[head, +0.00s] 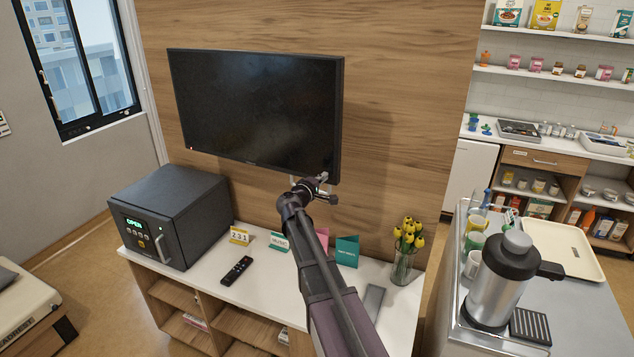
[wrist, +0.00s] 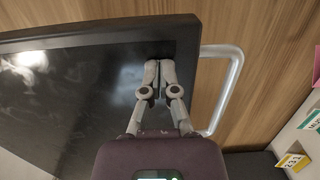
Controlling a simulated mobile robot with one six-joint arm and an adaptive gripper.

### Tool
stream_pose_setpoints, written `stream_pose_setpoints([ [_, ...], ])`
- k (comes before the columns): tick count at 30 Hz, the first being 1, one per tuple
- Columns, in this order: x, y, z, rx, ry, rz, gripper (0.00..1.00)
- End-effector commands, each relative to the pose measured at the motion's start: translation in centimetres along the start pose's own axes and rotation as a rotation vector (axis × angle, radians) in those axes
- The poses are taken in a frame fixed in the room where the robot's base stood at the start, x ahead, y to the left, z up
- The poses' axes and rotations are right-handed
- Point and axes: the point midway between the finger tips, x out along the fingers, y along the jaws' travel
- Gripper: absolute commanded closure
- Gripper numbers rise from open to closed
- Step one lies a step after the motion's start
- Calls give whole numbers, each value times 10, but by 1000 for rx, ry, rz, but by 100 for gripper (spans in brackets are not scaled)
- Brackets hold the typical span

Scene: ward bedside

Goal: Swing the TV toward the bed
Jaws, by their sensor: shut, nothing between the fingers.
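The TV (head: 255,110) is a black flat screen in front of the wooden panel, its right edge standing out from the panel. In the wrist view the TV (wrist: 60,115) fills the left and middle. A silver bent bar (wrist: 236,72) sticks out past its edge; a bit of it shows below the TV's lower right corner in the head view. My gripper (head: 325,178) is at that corner. In the wrist view my gripper (wrist: 160,64) is shut and empty, fingertips over the TV near its edge, beside the bar. I cannot tell whether they touch. The bed (head: 25,305) is partly visible at lower left.
Below the TV, a white-topped cabinet (head: 215,285) holds a black safe (head: 170,215), a remote (head: 237,270), several small cards and a vase of yellow tulips (head: 405,250). A steel cart (head: 590,330) with a jug (head: 500,280) stands right. Floor shows between bed and cabinet.

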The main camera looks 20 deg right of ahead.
Motion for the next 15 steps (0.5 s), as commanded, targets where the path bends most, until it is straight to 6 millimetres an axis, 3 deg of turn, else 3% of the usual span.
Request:
stream_pose_setpoints([
  [8, 31, 0, -6, 0, 8, 0, 100],
  [15, 36, 1, -7, -2, 10, 3, 100],
])
